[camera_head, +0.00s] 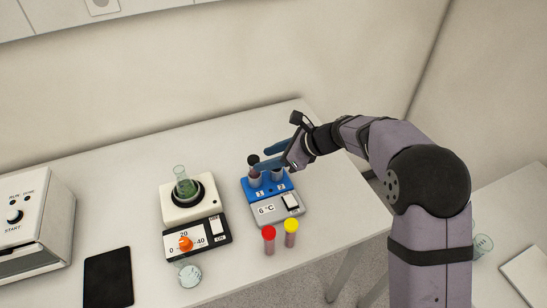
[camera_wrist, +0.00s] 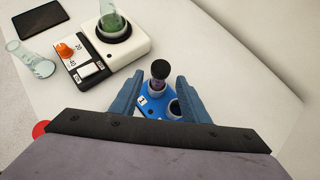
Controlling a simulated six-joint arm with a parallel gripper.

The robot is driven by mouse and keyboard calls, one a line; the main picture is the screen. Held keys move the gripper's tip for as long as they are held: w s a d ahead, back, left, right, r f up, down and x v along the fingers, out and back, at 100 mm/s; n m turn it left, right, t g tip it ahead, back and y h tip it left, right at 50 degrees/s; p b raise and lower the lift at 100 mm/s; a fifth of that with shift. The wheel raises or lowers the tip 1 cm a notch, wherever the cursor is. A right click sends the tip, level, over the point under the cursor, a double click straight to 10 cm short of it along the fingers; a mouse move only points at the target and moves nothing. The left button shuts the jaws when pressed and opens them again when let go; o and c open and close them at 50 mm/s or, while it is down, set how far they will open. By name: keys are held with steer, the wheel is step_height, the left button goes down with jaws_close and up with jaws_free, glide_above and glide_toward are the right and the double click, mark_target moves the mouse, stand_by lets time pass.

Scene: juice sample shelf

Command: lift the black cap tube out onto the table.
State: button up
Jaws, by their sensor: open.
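The black cap tube (camera_wrist: 159,72) stands upright in slot 1 of the blue-topped cooler block (camera_wrist: 152,112), its cap above the holder. In the head view the black cap (camera_head: 253,160) shows at the back left of the block (camera_head: 262,187). My gripper (camera_head: 268,158) is open, its two blue fingers close by the tube. In the wrist view the fingers of my gripper (camera_wrist: 157,88) lie to the left and right of the tube, with gaps on both sides. Slot 2 (camera_wrist: 174,108) looks dark; part of it is hidden by the right finger.
A red-capped tube (camera_head: 269,239) and a yellow-capped tube (camera_head: 291,231) stand in front of the block. A hotplate (camera_head: 192,211) with a flask of green liquid (camera_head: 184,184) is at the left. A black tablet (camera_head: 108,278) lies farther left. The table (camera_head: 315,165) is clear right of the block.

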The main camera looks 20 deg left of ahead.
mark_target(255, 159)
steer(key=shift+b+x, duration=0.7)
steer(key=shift+x, duration=2.45)
jaws_close()
steer(key=shift+r+p, duration=0.7)
steer(key=shift+p, duration=0.05)
steer(key=shift+r+p, duration=1.9)
steer(key=shift+r, duration=0.35)
